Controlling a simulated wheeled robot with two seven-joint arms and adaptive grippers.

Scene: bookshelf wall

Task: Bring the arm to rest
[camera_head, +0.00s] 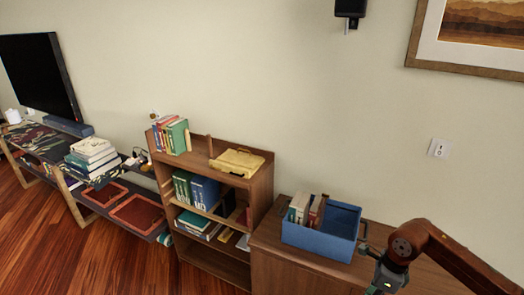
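My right arm comes in from the right edge, and its gripper (380,277) is at the bottom of the view, over the low wooden cabinet and to the right of the blue bin (301,237). The gripper is small and dark at the frame's lower edge, so I cannot tell whether its fingers are open or shut. No held object can be made out. My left arm and gripper are not in view. Several books (307,209) stand in the left part of the blue bin; its right part looks empty.
A wooden bookshelf (257,189) holds upright books (172,135) and a yellow case (237,162) on top, with more books inside. The low cabinet (275,266) stands beside it. A television (40,75) and bench with stacked books (91,157) are left. Wood floor (115,262) is clear in front.

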